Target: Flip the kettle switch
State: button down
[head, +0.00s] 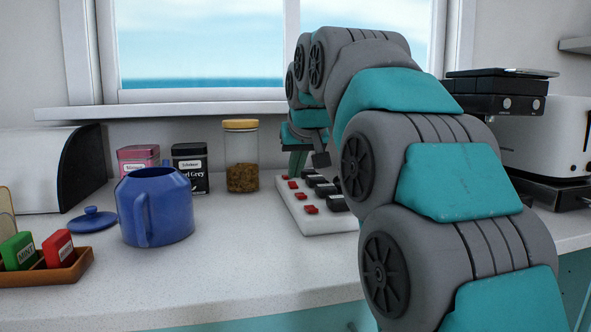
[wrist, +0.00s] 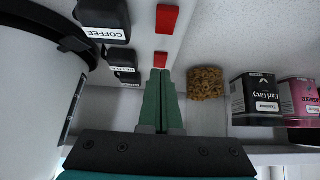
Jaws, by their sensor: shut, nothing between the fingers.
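A white power strip (head: 292,206) lies on the counter with red rocker switches and black plugs, partly hidden behind my arm. In the wrist view, one red switch (wrist: 161,60) is right in front of my fingertips, beside a black plug (wrist: 122,62) whose label is too small to read surely. Another red switch (wrist: 167,18) sits beside the plug labelled COFFEE (wrist: 103,20). My gripper (wrist: 160,72) has its green fingers together and empty, pointing at the strip's far end. I cannot tell whether the tips touch the switch. No kettle is clearly identifiable.
A glass jar (head: 241,158), Earl Grey tin (head: 190,168) and pink tin (head: 138,160) stand left of the strip. A blue teapot (head: 155,208) is nearer. A large white rounded body (wrist: 30,95) is close on the wrist view's left.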

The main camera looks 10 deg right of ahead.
jog(key=r+p, duration=0.2)
jog(key=r, duration=0.1)
jog(key=r+p, duration=0.1)
jog(key=shift+s+r, duration=0.2)
jog(key=shift+s, duration=0.1)
jog(key=s+f+b+v, duration=0.1)
jog(key=v, duration=0.8)
jog(key=shift+s, duration=0.4)
